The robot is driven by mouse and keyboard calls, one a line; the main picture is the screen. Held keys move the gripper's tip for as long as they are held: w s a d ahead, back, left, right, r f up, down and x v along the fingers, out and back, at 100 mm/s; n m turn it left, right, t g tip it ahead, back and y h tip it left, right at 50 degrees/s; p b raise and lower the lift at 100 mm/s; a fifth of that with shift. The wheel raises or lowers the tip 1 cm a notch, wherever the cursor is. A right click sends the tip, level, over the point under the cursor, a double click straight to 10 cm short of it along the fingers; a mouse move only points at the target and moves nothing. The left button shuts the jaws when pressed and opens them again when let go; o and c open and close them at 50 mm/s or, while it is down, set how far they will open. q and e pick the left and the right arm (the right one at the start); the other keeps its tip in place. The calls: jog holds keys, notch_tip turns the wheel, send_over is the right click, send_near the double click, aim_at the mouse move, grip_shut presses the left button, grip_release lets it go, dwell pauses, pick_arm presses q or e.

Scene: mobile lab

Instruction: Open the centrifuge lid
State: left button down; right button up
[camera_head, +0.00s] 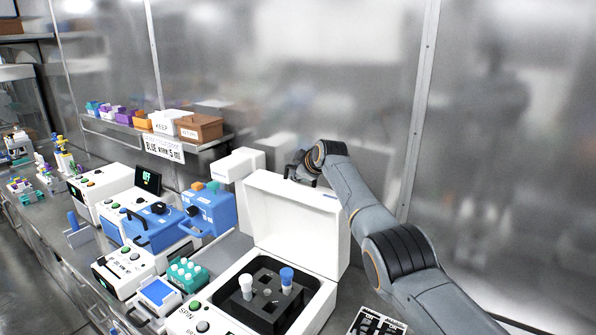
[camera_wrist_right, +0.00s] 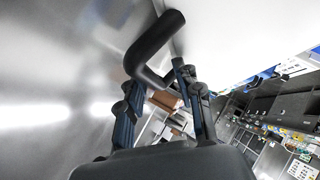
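The centrifuge (camera_head: 322,306) is the white box at the lower middle in the head view. Its white lid (camera_head: 296,225) stands raised, nearly upright, at the back of the box. A dark rotor well shows inside, with a white-capped tube (camera_head: 246,287) and a blue-capped tube (camera_head: 287,279). My right gripper (camera_head: 301,170) is behind the lid's top edge, partly hidden by it. In the right wrist view, the gripper's fingers (camera_wrist_right: 160,92) are spread apart, with the black bent lid handle (camera_wrist_right: 155,48) at their tips. I cannot tell whether they touch it. My left gripper is not in view.
Blue devices (camera_head: 209,210) and a teal tube rack (camera_head: 187,273) stand left of the centrifuge. A shelf (camera_head: 152,135) with coloured boxes is on the metal wall behind. A black-and-white printed card (camera_head: 376,323) lies right of the centrifuge.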

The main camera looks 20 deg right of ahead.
dwell(0.4)
jog(key=shift+v, duration=0.8)
jog(key=v, duration=1)
jog(key=shift+s, duration=0.2)
jog(key=shift+c, duration=0.2)
